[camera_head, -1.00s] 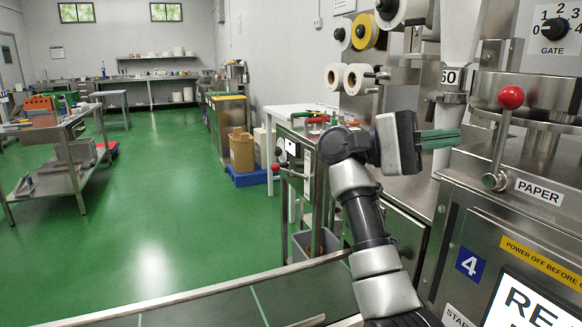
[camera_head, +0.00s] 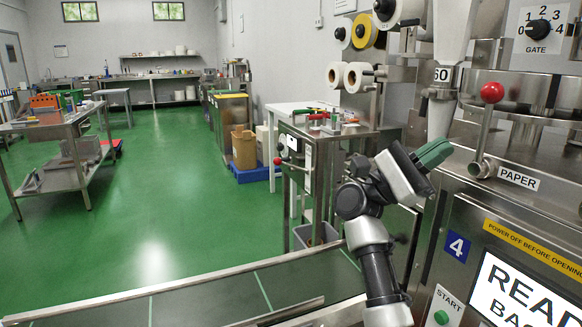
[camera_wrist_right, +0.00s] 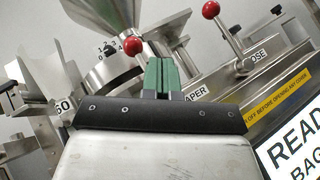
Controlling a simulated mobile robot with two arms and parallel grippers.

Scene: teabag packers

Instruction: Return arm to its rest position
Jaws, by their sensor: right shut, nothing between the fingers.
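My right gripper (camera_head: 433,154) is in front of the steel packing machine (camera_head: 520,215), to the left of the lever with the red ball (camera_head: 491,92) above the PAPER label. Its green fingers are shut with nothing between them and point up and to the right. In the right wrist view the shut green fingers (camera_wrist_right: 160,78) show at the centre, with a red lever ball (camera_wrist_right: 133,45) just beyond them. My right arm is bent, coming up from the bottom of the head view. My left gripper is out of the head view.
A GATE dial (camera_head: 538,27) and a START button (camera_head: 441,317) are on the machine. A steel side table (camera_head: 350,131) with red-handled tools stands behind my arm. A steel rail (camera_head: 180,282) crosses the front.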

